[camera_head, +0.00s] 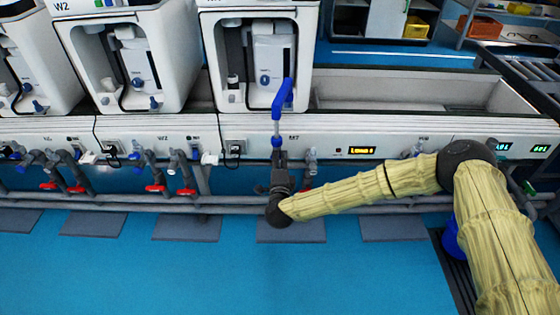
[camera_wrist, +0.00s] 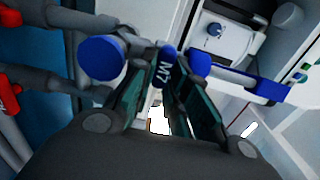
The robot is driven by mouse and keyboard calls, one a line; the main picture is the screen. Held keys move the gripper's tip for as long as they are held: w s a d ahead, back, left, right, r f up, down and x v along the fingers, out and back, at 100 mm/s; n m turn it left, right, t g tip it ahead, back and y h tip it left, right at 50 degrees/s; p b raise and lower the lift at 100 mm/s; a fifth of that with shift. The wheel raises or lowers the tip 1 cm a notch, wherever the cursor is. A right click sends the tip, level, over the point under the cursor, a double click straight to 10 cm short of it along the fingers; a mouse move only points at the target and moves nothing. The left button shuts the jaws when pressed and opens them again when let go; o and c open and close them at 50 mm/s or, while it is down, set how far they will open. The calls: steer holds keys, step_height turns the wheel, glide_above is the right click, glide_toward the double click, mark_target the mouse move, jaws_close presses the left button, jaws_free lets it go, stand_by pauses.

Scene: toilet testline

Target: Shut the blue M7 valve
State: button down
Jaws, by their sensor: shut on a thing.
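The blue M7 valve handle (camera_wrist: 161,66), with white "M7" lettering, shows between the fingers in the wrist view. My gripper (camera_wrist: 158,82) is shut on it, with one dark green finger on each side. In the head view my gripper (camera_head: 280,162) is at the front of the bench, below the third machine. A blue knob (camera_head: 277,141) shows just above it, partly hidden by the gripper. The valve body behind the fingers is hidden, so I cannot tell how far the valve is turned.
A blue angled piece (camera_head: 283,98) on a pale stem rises above my gripper. It appears as a blue bar (camera_wrist: 240,82) in the wrist view. Red-handled valves (camera_head: 156,188) and grey pipes (camera_head: 130,199) line the bench front.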

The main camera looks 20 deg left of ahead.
steer(key=shift+d, duration=0.1)
stand_by(0.3)
steer(key=c, duration=1.4)
jaws_free()
steer(key=v, duration=1.2)
